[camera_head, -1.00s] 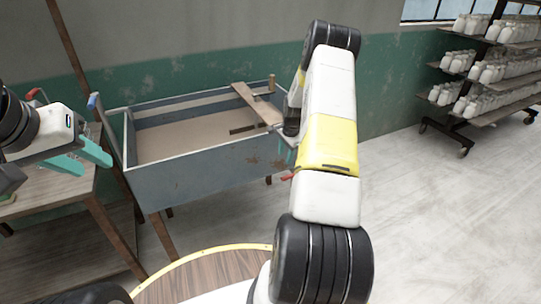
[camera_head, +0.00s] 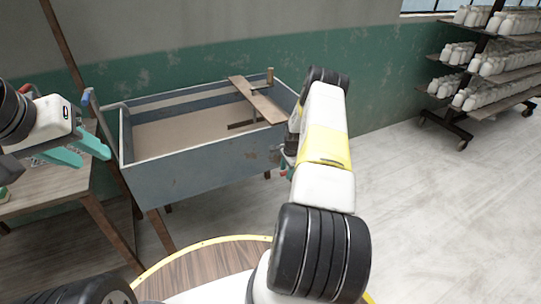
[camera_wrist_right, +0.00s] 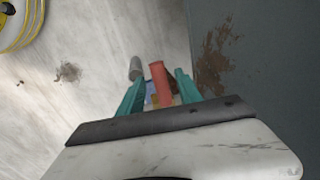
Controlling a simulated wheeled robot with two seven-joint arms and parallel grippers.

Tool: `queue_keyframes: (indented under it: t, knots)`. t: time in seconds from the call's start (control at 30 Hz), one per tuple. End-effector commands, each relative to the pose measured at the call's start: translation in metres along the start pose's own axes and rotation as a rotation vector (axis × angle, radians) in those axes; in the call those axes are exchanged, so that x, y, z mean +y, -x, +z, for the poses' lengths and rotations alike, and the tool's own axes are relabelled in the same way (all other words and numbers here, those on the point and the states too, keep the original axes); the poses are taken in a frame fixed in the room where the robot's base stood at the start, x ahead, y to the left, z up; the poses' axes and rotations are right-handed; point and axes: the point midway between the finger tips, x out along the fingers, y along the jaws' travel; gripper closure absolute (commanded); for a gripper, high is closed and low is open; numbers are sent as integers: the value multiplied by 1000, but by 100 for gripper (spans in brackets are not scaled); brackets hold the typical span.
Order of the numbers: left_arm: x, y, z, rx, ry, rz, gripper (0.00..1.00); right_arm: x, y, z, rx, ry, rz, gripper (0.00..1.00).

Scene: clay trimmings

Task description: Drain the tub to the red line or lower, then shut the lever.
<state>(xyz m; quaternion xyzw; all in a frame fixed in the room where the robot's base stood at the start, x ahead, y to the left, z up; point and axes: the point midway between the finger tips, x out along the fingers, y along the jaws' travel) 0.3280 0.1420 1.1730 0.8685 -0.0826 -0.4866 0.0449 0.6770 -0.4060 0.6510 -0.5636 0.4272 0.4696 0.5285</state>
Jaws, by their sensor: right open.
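The grey-blue tub (camera_head: 195,176) stands against the wall in the head view, with murky tan liquid (camera_head: 190,132) inside. No red line is visible on it. In the right wrist view a red lever (camera_wrist_right: 161,84) lies between the teal fingers of my right gripper (camera_wrist_right: 160,88), which is open around it; I cannot tell whether they touch. A grey pipe end (camera_wrist_right: 135,68) is just left of the lever. In the head view my right arm mostly hides this gripper. My left gripper (camera_head: 82,149) is open and empty, left of the tub.
A plank (camera_head: 256,101) lies across the tub's right end. A wooden table (camera_head: 60,188) stands at the left, below my left gripper. A rack (camera_head: 470,95) of white bottles is at the far right. The floor (camera_head: 430,220) between is clear.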

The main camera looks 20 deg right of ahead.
Motion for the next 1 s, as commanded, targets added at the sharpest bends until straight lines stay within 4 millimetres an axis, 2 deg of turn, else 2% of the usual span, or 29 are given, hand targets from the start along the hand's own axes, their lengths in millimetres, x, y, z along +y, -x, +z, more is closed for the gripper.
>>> queue_keyframes:
  t: [0.17,0.3,0.37,0.4,1.0]
  knots:
    - [0,0,0,0,0,0,64,0,0,0,0,0,0,59]
    - [0,0,0,0,0,0,64,0,0,0,0,0,0,86]
    - [0,0,0,0,0,0,64,0,0,0,0,0,0,98]
    - [0,0,0,0,0,0,64,0,0,0,0,0,0,100]
    - [0,0,0,0,0,0,64,0,1,0,0,0,0,100]
